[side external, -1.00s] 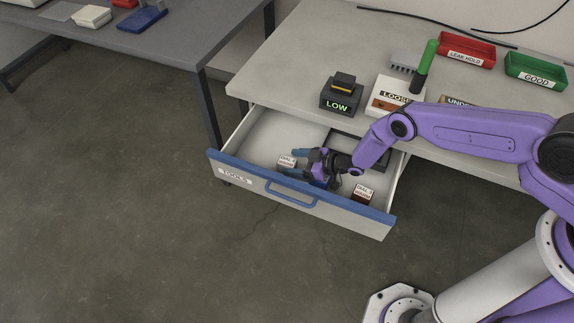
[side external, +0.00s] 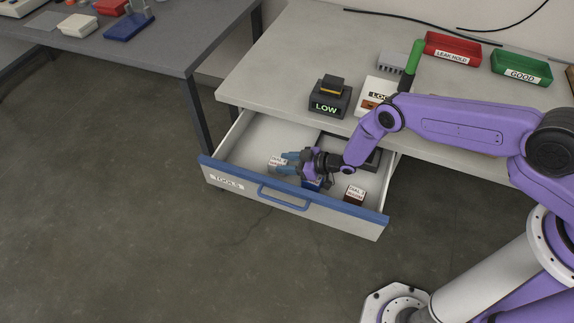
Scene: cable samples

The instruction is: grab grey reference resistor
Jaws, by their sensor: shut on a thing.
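My gripper (side external: 282,164) is inside the open drawer (side external: 228,154), pointing left. Its blue fingers are shut on a small block with a white label (side external: 275,159). The label is too small to read surely, and the fingers hide much of the block. I cannot tell whether this block is the grey reference resistor. A second small block, with a white "DIAL" label and reddish-brown sides (side external: 355,193), sits in the drawer to the right. A blue thing (side external: 312,184) lies below my gripper, partly hidden.
The drawer front with a blue rim (side external: 240,173) and handle stands near. A dark tray is partly behind my arm. On the bench are a LOW box (side external: 327,106), a grey ridged block (side external: 396,62), a green-handled tool (side external: 414,56), a red bin (side external: 452,47) and a green GOOD bin (side external: 520,70).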

